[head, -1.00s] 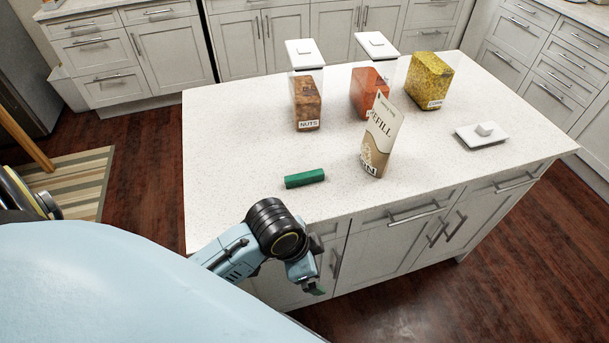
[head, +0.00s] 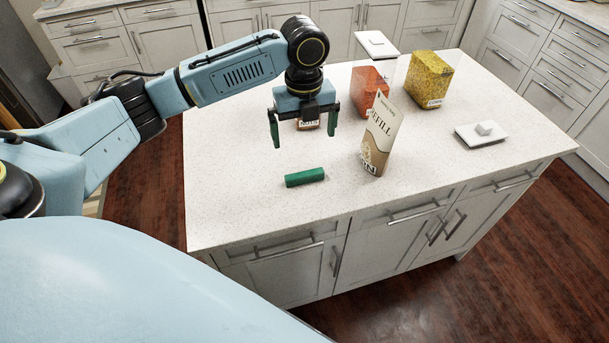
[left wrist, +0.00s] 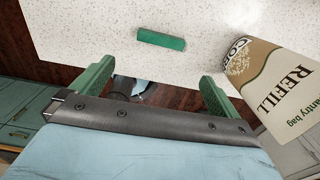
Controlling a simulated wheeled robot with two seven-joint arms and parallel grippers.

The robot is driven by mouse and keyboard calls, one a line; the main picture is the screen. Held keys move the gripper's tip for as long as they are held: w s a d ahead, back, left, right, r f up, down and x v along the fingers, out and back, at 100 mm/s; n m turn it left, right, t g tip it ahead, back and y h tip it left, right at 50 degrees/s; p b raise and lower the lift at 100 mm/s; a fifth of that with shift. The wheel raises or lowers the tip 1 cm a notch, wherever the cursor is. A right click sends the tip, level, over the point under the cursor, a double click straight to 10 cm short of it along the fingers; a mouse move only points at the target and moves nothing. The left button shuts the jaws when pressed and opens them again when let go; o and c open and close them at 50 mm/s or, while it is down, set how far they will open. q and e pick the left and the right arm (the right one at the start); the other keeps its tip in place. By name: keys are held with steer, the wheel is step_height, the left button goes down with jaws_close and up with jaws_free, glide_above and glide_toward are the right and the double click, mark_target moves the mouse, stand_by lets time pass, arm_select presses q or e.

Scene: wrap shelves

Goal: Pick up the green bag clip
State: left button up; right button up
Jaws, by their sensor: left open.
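The green bag clip (head: 304,177) is a small bar lying on the white speckled countertop near its front edge. It also shows in the left wrist view (left wrist: 161,39), beyond the fingers and apart from them. My left gripper (head: 304,145) is above the counter, on the far side of the clip in the head view. Its two green fingers point down, spread wide and empty. In the left wrist view the fingers (left wrist: 157,88) stand apart with nothing between them. My right gripper is not in view.
A paper refill bag (head: 378,140) stands close to the right of the clip, near the gripper in the wrist view. Behind are an orange container (head: 368,90), a yellow one (head: 429,80) and a partly hidden nuts container (head: 308,125). A white lid (head: 481,134) lies right. The counter's left is clear.

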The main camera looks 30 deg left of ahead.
mark_target(304, 174)
arm_select(q)
steer(key=f, duration=1.3)
steer(key=shift+w+a, duration=0.1)
steer(key=shift+w, duration=0.1)
steer(key=c, duration=0.7)
